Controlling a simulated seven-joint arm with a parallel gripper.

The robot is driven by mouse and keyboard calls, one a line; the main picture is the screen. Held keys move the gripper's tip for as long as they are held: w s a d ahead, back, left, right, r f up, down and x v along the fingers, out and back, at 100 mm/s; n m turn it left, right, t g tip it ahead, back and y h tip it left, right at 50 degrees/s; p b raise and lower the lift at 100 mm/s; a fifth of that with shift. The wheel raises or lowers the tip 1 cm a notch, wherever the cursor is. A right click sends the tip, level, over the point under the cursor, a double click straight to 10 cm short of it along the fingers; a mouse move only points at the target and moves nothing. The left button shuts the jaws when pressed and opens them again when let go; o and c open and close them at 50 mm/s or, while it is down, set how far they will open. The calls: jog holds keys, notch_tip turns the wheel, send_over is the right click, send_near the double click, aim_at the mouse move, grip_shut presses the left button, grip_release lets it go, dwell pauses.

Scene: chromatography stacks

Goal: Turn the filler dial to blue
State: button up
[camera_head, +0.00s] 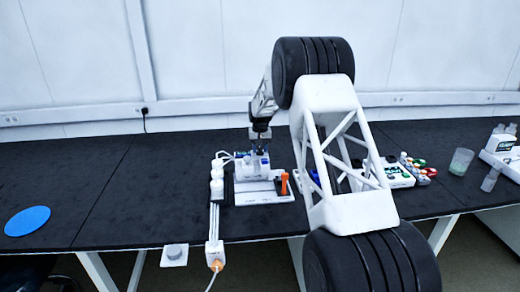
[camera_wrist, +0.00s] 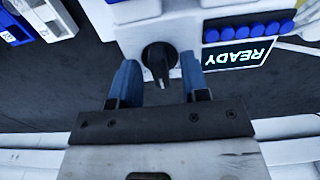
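The filler (camera_head: 246,174) is a white machine near the middle of the bench in the head view. In the wrist view its white body (camera_wrist: 190,22) fills the top, with a black round dial (camera_wrist: 158,56) bearing a raised grip bar. A small screen (camera_wrist: 238,54) beside the dial reads READY, upside down in this view. My gripper (camera_wrist: 158,66) has two blue fingers, open, one on each side of the dial with gaps visible. In the head view my gripper (camera_head: 260,142) is over the filler, and the dial cannot be made out. No blue dial mark is discernible.
Several blue round parts (camera_wrist: 250,29) line the filler above the screen. An orange handle (camera_head: 284,184) stands at its right. A white power strip (camera_head: 216,190) with cables is at its left. A blue disc (camera_head: 27,221) lies far left; the bench between is clear.

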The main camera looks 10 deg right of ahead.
aim_at(260, 149)
jog(key=shift+r, duration=0.1)
jog(key=shift+r, duration=3.8)
jog(key=shift+r, duration=0.1)
jog(key=shift+s+r, duration=0.15)
jog(key=shift+s, duration=0.05)
jog(key=s+d+r, duration=0.1)
jog(key=s+r, duration=0.5)
jog(key=s, duration=0.6)
jog(key=s+d+r+t, duration=0.1)
jog(key=s+r, duration=0.6)
jog(key=s, duration=0.4)
jog(key=s+d+r, duration=0.2)
jog(key=s+r, duration=0.4)
jog(key=s, duration=0.6)
jog(key=s+f, duration=0.3)
jog(key=s, duration=1.5)
jog(key=s+d+f+t, duration=0.1)
jog(key=s+f, duration=0.2)
jog(key=s, duration=1.6)
jog(key=shift+t, duration=0.3)
